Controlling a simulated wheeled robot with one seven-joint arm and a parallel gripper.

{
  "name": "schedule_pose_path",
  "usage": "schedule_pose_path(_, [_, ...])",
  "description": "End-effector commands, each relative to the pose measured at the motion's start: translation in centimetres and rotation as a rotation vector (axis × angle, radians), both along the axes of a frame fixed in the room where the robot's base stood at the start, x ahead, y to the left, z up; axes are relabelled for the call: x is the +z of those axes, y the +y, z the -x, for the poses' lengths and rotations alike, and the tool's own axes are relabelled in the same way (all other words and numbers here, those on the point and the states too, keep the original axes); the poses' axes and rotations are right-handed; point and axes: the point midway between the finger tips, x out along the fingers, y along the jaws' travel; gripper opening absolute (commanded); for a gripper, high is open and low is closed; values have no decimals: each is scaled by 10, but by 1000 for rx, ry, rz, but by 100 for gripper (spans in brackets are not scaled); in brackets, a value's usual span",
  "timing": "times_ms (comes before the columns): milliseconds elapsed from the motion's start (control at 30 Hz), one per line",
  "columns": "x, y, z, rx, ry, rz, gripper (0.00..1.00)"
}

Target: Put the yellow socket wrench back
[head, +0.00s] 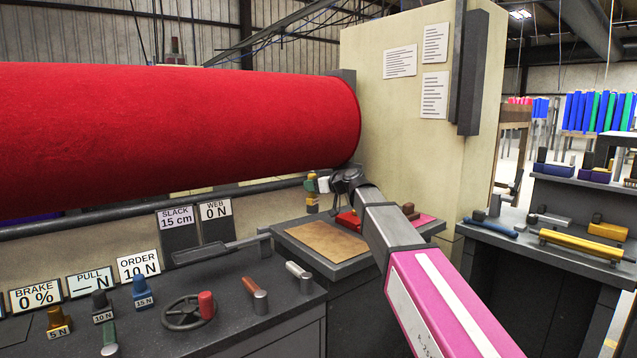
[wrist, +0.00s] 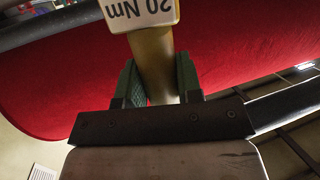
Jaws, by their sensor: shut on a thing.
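The yellow socket wrench (wrist: 155,58) is in my gripper (wrist: 158,82), between the two green fingers in the wrist view. A white label reading "20 Nm" is on it. In the head view, my gripper (head: 322,184) is in front of the lower right end of the red roll, above the bench with the brown mat. A small yellow part of the wrench (head: 312,201) shows just left of and below the jaws there. The rest of it is too small to make out.
The large red felt roll (head: 180,135) fills the upper left. A bench with a brown mat (head: 322,239) is below my gripper. The control panel (head: 230,285) is at lower left. Dark shelves at right hold a long yellow bar (head: 580,244) and several other items.

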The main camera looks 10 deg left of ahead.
Motion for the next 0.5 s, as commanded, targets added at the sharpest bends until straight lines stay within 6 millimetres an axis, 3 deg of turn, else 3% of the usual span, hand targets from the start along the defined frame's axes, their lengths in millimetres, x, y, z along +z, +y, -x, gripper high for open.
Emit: schedule_pose_path(500, [-4,0,0,0,0,-1,0])
